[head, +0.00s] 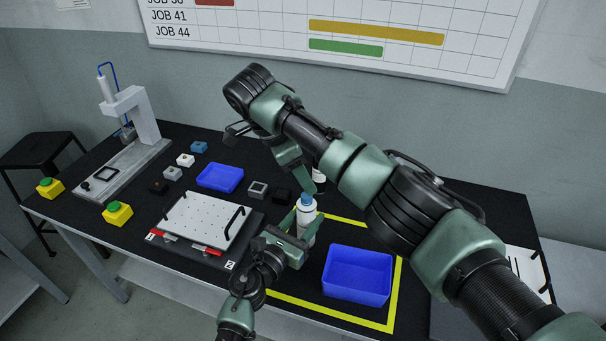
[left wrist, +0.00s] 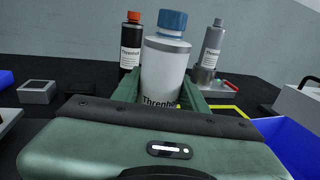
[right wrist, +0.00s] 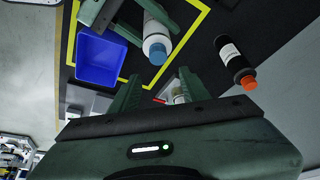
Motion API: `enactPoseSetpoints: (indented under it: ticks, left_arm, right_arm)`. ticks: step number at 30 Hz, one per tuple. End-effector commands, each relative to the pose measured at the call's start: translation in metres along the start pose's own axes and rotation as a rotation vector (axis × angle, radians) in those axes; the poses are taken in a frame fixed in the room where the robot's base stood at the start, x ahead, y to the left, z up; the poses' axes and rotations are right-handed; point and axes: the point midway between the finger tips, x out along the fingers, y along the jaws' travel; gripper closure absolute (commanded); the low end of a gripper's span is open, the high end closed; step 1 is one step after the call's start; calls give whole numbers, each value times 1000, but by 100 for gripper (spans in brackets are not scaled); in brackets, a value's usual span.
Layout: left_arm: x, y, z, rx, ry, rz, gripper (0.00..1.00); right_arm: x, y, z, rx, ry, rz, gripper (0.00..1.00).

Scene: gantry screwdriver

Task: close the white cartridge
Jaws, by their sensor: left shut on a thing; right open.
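The white cartridge (head: 306,216) is a white bottle standing upright inside the yellow outline. A blue cap (head: 306,199) sits on its top; I cannot tell how tight it is. My left gripper (head: 302,229) is shut around the body, which also shows between its fingers in the left wrist view (left wrist: 165,75). My right gripper (head: 305,181) is open, above and close to the cap. In the right wrist view, the cartridge (right wrist: 154,28) lies beyond the right fingers (right wrist: 158,88), and nothing is clearly held between them.
A black bottle with an orange cap (left wrist: 131,45) and a grey bottle (left wrist: 212,50) stand behind the cartridge. A blue bin (head: 357,275) is close at the right. A white perforated plate (head: 200,220) and a small blue tray (head: 220,177) lie at the left.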

Motion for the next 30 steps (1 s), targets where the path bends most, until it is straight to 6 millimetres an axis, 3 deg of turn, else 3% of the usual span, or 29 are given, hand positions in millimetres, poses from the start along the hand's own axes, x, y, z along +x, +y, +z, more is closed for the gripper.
enactPoseSetpoints:
  ticks: [4, 8, 30]
  left_arm:
    - [0, -1, -2, -2, 3, -2, 100]
    - [0, -1, -2, -2, 3, -2, 100]
    - [0, -1, -2, -2, 3, -3, 100]
  right_arm:
    - [0, 0, 0, -65, -6, 0, 54]
    - [0, -1, -2, -255, -24, -4, 54]
    - [-7, -3, -12, -2053, -121, -209, 54]
